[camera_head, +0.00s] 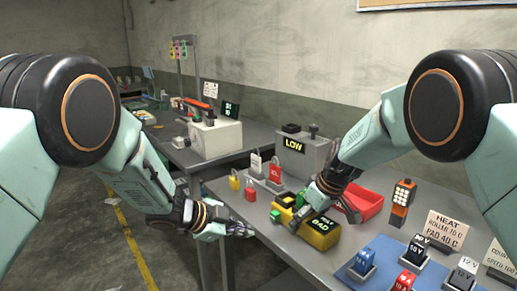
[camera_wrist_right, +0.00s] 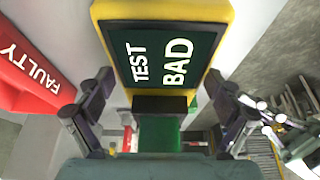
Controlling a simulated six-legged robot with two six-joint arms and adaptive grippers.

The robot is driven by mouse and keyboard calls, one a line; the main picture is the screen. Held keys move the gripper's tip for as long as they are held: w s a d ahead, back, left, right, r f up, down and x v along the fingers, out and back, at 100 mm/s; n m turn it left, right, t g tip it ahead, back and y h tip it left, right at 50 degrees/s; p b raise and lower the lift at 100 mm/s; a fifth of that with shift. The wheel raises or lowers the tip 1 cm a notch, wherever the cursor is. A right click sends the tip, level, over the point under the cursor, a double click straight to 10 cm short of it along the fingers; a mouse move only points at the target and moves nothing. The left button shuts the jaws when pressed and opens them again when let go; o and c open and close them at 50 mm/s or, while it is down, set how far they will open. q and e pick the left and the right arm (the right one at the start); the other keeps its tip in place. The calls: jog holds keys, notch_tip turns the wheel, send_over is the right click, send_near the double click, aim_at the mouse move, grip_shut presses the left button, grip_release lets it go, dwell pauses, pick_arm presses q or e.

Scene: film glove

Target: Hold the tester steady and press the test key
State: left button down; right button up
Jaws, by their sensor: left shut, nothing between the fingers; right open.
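The yellow tester (camera_head: 322,236) lies on the bench, its dark screen toward me. In the right wrist view the tester (camera_wrist_right: 214,65) shows the words TEST BAD. My right gripper (camera_head: 304,212) is open over the tester's left end. In its wrist view the two fingers (camera_wrist_right: 160,105) are apart, one on each side of the tester's near end. A dark block and a green part (camera_wrist_right: 160,134) show between them; I cannot tell which is the test key. My left gripper (camera_head: 246,229) is shut and empty, left of the tester near the bench edge.
A red FAULTY tray (camera_head: 368,204) stands behind the tester; it also shows in the wrist view (camera_wrist_right: 32,75). A grey box reading LOW (camera_head: 303,160) stands further back. Red and yellow padlock-like items (camera_head: 250,193) stand to the left. A blue mat (camera_head: 385,254) with several labelled blocks lies front right.

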jog(key=v, duration=1.2)
jog(key=x, duration=1.2)
jog(key=shift+f, duration=0.1)
pick_arm(q)
jog(key=shift+w+d, duration=0.45)
jog(key=shift+d, duration=0.05)
jog(key=shift+s+a, duration=0.1)
